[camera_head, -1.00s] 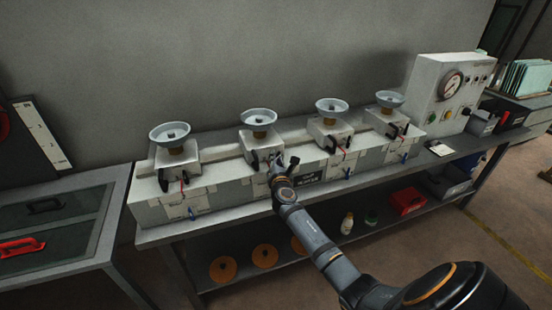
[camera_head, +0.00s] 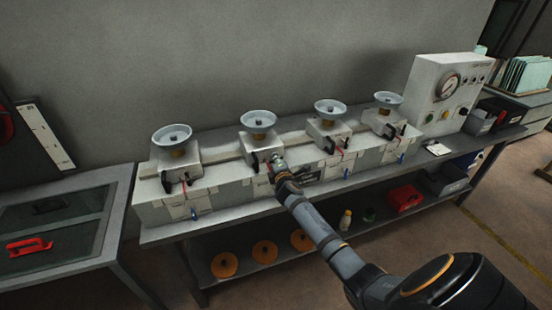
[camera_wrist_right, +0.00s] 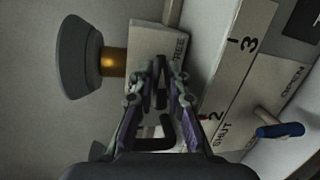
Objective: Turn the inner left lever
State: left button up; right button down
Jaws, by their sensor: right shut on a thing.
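The inner left unit (camera_head: 256,146), a pale block with a grey cup on a brass neck, is second from left on the bench. It also fills the upper left of the right wrist view (camera_wrist_right: 158,42). My right gripper (camera_head: 276,162) is at its front right side, shut on its lever, which the fingers mostly hide. In the right wrist view the fingertips (camera_wrist_right: 167,76) lie over the block near the word FREE. A curved black handle (camera_wrist_right: 166,132) shows between the fingers. My left gripper is not in view.
Similar units stand on both sides: an outer left one (camera_head: 176,156) and two to the right. A blue lever (camera_wrist_right: 280,130) sits near the gripper. A gauge box (camera_head: 446,95) stands at the right. The lower shelf holds orange discs and a red bin (camera_head: 404,198).

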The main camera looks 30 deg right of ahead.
jog(key=shift+m+y, duration=0.3)
jog(key=shift+m, duration=0.4)
jog(key=shift+f, duration=0.1)
jog(key=c, duration=1.3)
grip_release()
jog(key=v, duration=1.2)
